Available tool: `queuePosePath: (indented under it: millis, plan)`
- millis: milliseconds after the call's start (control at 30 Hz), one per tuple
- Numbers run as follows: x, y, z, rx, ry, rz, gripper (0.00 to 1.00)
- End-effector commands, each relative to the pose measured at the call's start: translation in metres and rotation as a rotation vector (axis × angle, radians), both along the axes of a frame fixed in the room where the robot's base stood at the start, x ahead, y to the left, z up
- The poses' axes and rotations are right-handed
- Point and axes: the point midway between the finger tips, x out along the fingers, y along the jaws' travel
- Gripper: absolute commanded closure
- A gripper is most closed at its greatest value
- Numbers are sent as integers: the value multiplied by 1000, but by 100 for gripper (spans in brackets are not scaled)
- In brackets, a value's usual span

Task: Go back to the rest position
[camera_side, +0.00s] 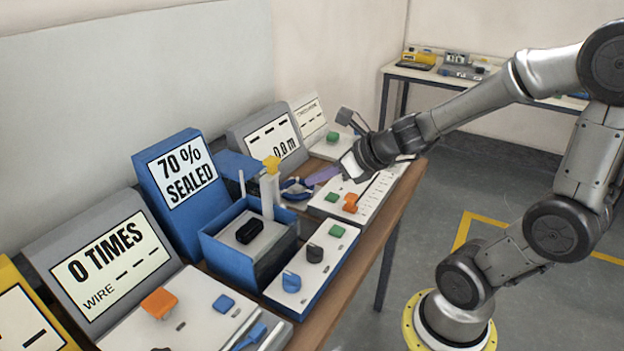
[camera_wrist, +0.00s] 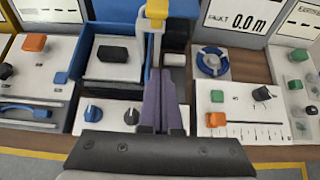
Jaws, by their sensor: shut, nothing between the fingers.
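My gripper (camera_side: 309,182) is over the row of devices on the table, at the right of the blue sealing machine. Its two purple fingers are together with nothing between them; they also show in the wrist view (camera_wrist: 162,72), pointing away from the camera. The fingers hang above the bench, clear of the panels as far as I can tell. No marker for a rest position shows.
The blue open-topped box (camera_side: 222,267) holds a black block (camera_side: 249,231); a yellow-topped post (camera_side: 271,165) stands beside it. A display reads "70% SEALED" (camera_side: 183,172), another "0 TIMES" (camera_side: 112,262). A blue ring (camera_wrist: 212,62) lies right of the fingers. The floor (camera_side: 400,262) near my base is clear.

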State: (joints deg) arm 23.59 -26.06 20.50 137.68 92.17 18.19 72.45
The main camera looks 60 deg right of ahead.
Motion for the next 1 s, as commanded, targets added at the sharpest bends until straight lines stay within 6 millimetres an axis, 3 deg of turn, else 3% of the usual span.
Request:
queuePosePath:
  millis: [433,533,600,800,1000]
  plan:
    - [-2,1,1,0,1,3,100]
    - [0,10,5,-5,-11,30,100]
    - [2,23,20,-28,-48,79,100]
    - [-17,84,59,-347,-142,510,100]
    - [-61,126,69,-853,-207,1059,100]
